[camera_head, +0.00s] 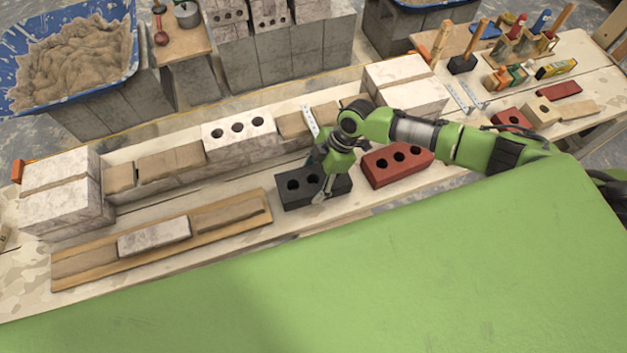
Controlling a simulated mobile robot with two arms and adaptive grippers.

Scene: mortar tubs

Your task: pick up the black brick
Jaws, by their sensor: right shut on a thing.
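The black brick (298,191) with round holes lies on the light workbench in front of the low brick row. My right gripper (322,180) comes down over its right part and is shut on it. The gripper's fingers hide part of the brick's top and right end. The brick appears to rest on the bench; I cannot tell whether there is a gap beneath it. My left gripper is not in view.
A red brick (418,172) lies just right of the black one, under my right arm. A white holed brick (241,140) sits in the row behind. A board (85,269) with a pale brick (154,237) lies left. Tools and bricks crowd the far right.

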